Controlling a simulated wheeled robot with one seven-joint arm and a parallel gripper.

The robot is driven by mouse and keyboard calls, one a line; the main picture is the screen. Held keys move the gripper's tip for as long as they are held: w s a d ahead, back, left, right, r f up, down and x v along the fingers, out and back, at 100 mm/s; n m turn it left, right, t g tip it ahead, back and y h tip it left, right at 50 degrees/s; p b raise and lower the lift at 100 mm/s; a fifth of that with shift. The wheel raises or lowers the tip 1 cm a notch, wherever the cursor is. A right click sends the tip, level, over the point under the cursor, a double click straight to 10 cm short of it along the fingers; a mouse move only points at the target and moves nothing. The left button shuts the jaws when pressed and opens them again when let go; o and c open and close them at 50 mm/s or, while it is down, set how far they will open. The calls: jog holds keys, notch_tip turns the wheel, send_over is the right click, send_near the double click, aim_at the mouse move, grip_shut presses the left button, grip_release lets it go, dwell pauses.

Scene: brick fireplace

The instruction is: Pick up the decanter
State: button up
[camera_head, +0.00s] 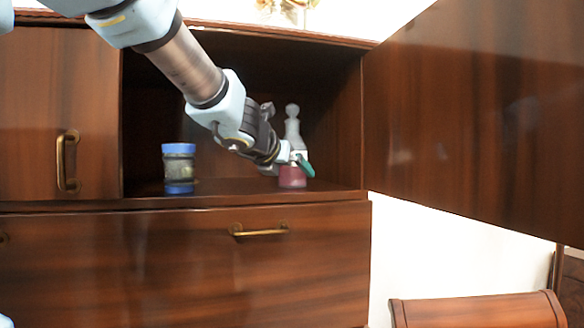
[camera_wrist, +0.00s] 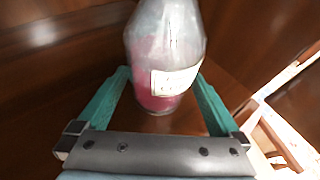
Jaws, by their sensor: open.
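The decanter (camera_head: 293,135) is a clear glass bottle with a rounded stopper and red liquid in its lower part. It stands upright on the floor of the open cabinet compartment, toward the right. In the wrist view the decanter (camera_wrist: 165,50) shows a pale label, and its top is cut off by the frame. My gripper (camera_head: 303,165) is at its lower body. In the wrist view the green fingers of my gripper (camera_wrist: 163,85) are spread, one on each side of the decanter. I cannot tell whether either finger touches it.
A jar with blue bands (camera_head: 179,168) stands left of the decanter in the same compartment (camera_head: 225,190). The open cabinet door (camera_head: 470,120) is at the right. A closed door (camera_head: 60,110) is at the left, and a drawer (camera_head: 190,265) is below.

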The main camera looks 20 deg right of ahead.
jog(key=x, duration=0.4)
jog(key=shift+w+d+b, duration=0.25)
jog(key=shift+d+b, duration=0.05)
jog(key=shift+b, duration=0.1)
grip_shut()
jog(key=shift+r, duration=0.1)
dwell(0.4)
